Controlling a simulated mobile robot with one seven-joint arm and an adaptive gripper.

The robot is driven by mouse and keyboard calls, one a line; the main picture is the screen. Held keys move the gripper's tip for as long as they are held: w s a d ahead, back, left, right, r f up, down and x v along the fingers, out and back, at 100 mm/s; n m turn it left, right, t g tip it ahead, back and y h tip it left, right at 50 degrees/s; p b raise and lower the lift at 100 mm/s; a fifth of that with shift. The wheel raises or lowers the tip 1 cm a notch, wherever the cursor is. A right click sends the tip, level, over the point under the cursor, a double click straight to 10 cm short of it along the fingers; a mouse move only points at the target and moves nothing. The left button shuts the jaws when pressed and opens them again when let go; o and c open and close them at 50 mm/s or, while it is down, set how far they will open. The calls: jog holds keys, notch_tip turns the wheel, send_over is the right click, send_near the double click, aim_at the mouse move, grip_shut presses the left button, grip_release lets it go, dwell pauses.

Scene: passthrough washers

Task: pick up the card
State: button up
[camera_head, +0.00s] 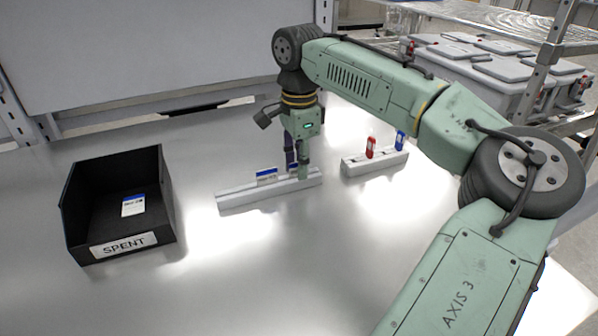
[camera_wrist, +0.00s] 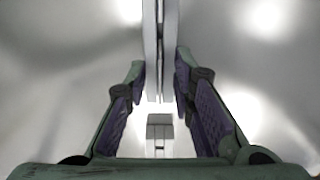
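A blue-and-white card (camera_head: 267,175) stands upright in a long pale slotted holder (camera_head: 240,196) on the table. A second blue-and-white card (camera_head: 133,205) lies in the black bin marked SPENT. My gripper (camera_head: 297,168) points down at the right part of the long holder, to the right of the standing card and apart from it. In the wrist view my gripper (camera_wrist: 160,95) is open, its purple-padded fingers on either side of the holder's line (camera_wrist: 150,50). No card face shows between them; I cannot tell whether a thin edge there is a card.
The open black SPENT bin (camera_head: 124,246) stands at the left. A shorter pale holder (camera_head: 372,164) with a red item (camera_head: 370,147) and a blue item (camera_head: 400,140) stands to the right of my gripper. The table between bin and long holder is clear.

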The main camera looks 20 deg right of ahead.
grip_shut()
